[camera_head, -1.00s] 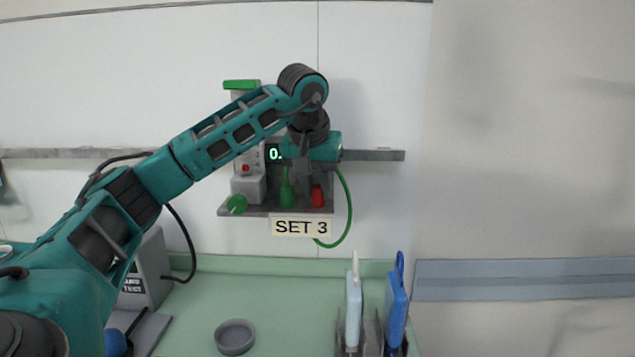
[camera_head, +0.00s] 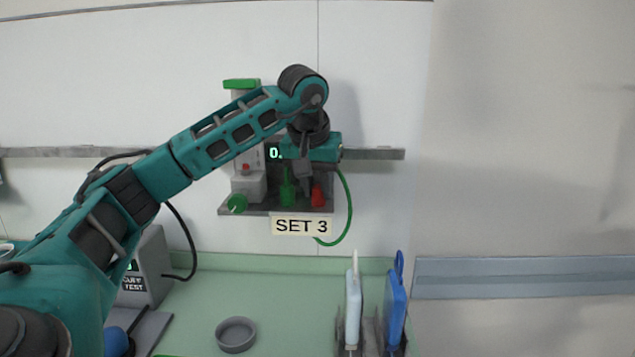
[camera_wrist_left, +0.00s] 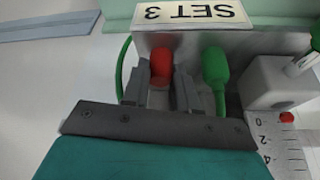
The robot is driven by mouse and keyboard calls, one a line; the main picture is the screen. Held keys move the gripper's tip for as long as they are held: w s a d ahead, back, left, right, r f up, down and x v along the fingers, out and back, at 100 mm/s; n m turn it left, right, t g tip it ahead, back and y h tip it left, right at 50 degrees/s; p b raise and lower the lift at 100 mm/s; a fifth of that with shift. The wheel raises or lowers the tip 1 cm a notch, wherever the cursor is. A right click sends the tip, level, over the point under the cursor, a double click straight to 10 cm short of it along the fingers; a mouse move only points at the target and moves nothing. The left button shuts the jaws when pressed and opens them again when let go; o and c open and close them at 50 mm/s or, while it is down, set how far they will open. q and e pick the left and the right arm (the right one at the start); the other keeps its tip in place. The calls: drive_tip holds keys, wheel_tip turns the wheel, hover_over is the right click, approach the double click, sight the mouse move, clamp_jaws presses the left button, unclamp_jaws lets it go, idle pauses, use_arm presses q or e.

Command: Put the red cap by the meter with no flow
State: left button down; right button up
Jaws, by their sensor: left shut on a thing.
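The red cap (camera_head: 318,196) stands on the right part of the small grey wall shelf (camera_head: 262,211), above the SET 3 label. In the left wrist view, the red cap (camera_wrist_left: 161,66) is between the two fingers of my left gripper (camera_wrist_left: 160,80), which is shut on it. In the head view, my left gripper (camera_head: 304,182) reaches down to the shelf and partly covers the cap. A flow meter (camera_head: 248,185) with a green top stands at the shelf's left. In the wrist view its red ball (camera_wrist_left: 287,117) is near 0. A display (camera_head: 275,153) shows "0.", the rest hidden by my arm.
A green fitting (camera_head: 287,190) is just left of the cap, and a green hose (camera_head: 349,205) loops at the right. A green knob (camera_head: 237,203) is by the meter.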

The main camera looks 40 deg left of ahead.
sight(318, 187)
use_arm(q)
drive_tip(key=c, duration=0.8)
unclamp_jaws()
drive_tip(key=shift+r+p, duration=0.55)
drive_tip(key=shift+r, duration=3)
drive_tip(key=shift+f, duration=0.1)
